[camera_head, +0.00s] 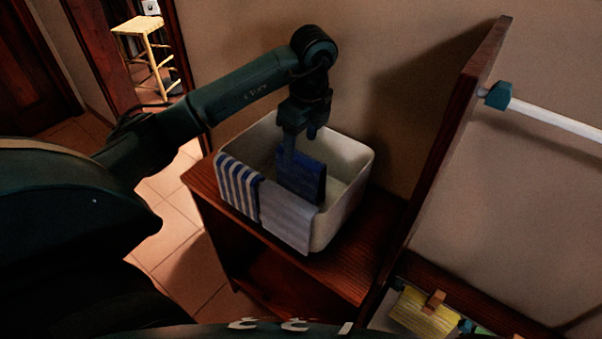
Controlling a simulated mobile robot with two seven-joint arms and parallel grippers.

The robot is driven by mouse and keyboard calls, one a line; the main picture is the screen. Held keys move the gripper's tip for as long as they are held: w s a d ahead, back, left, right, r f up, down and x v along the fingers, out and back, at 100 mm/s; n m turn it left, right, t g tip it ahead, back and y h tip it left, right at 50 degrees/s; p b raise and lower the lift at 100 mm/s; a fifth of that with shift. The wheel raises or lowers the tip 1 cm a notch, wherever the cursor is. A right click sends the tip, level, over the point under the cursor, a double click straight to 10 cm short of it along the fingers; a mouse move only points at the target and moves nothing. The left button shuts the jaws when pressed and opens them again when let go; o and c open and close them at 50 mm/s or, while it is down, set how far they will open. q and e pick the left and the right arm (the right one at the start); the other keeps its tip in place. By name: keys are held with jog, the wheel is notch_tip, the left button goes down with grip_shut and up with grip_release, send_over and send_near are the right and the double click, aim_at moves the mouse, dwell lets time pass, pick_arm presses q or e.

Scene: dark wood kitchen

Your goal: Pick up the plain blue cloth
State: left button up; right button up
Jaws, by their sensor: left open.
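The plain blue cloth (306,178) is dark blue and shows within the opening of a white bin (338,215), behind the bin's front rim. A blue-and-white striped cloth (238,188) and a pale grey-lavender cloth (288,216) hang over the front rim side by side. My left gripper (291,148) points down over the bin, with its fingertips at the blue cloth's upper edge. It is open. I cannot tell whether the fingers touch the cloth, and they partly hide its upper left part. My right gripper is not in view.
The bin stands on a dark wooden shelf unit (345,278) against the wall. An upright wooden panel (447,140) and a white rail (550,118) are to the right. A yellow item with a wooden clip (435,300) lies lower right. A yellow stool (140,27) stands far back left.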

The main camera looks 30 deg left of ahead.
aim_at(301, 154)
pick_arm(q)
jog(key=shift+w+a+f+p, duration=0.15)
jog(key=shift+f+p, duration=0.05)
jog(key=shift+f, duration=0.8)
jog(key=shift+w+a+f+p, duration=0.1)
jog(key=shift+f+p, duration=0.05)
jog(key=shift+f, duration=0.9)
jog(key=shift+w+a+f+p, duration=0.15)
jog(key=shift+f+p, duration=0.05)
jog(key=shift+f, duration=0.8)
jog(key=shift+c, duration=0.2)
grip_shut()
